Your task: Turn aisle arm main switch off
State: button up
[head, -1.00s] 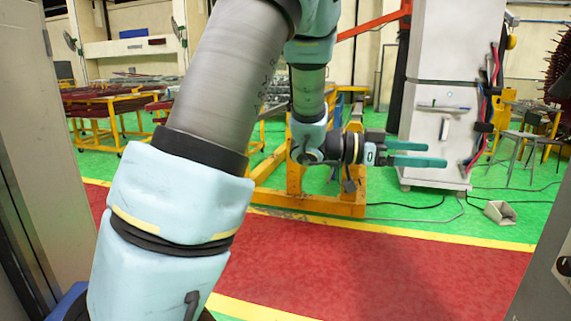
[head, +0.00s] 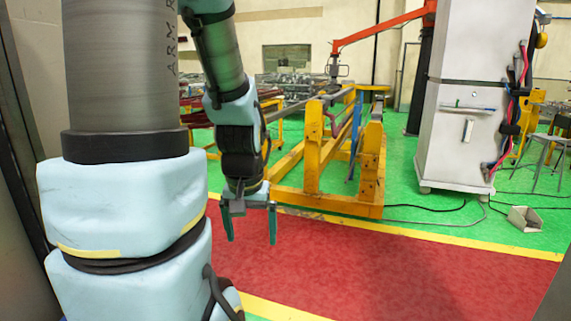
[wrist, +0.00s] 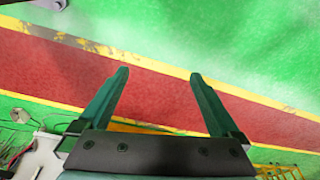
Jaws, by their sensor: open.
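My gripper (head: 252,224) hangs from my arm in the head view, with its two teal fingers pointing down over the red walkway. The fingers are apart with nothing between them. In the wrist view my gripper (wrist: 158,85) also shows open and empty above the red and green floor. I cannot make out the aisle arm main switch in either view. A tall white cabinet (head: 465,95) stands at the right in the head view, with a handle on its front and cables on its right side. My gripper is well to the left of this cabinet.
A yellow steel frame (head: 315,150) stands on the green floor behind my gripper. A red jib arm (head: 385,30) reaches across at the back. Cables and a small grey box (head: 525,218) lie near the cabinet. The red walkway (head: 400,262) is clear.

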jog(key=shift+s, duration=0.65)
jog(key=shift+c, duration=0.6)
jog(key=w+d+r+m+t+h+b, duration=0.1)
jog(key=w+d+m+t+b, duration=0.2)
jog(key=w+d+m, duration=0.4)
jog(key=w+d+r+m+t+h+b, duration=0.1)
jog(key=w+d+m+t+b, duration=0.3)
jog(key=w, duration=0.5)
jog(key=w+d+r+m+h+b, duration=0.1)
jog(key=d+r+m+h+b, duration=0.3)
jog(key=d+m, duration=0.65)
jog(key=w+d+r+m+h+b, duration=0.1)
jog(key=d+r+m+h+b, duration=0.2)
jog(key=d+r+m+h, duration=0.7)
jog(key=s+d+r+m+g+b, duration=0.1)
jog(key=s+d+m+g+b, duration=0.2)
jog(key=s+d+m+g, duration=0.8)
jog(key=s+d+r+m+g+b, duration=0.25)
jog(key=s+d+m+g, duration=0.25)
jog(key=s+d+m, duration=0.75)
jog(key=s+d+f+m+p, duration=0.1)
jog(key=s+d+p, duration=0.1)
jog(key=s+d, duration=0.4)
jog(key=shift+d+m+t+h, duration=0.3)
jog(key=shift+d+m, duration=0.1)
jog(key=shift+d, duration=0.05)
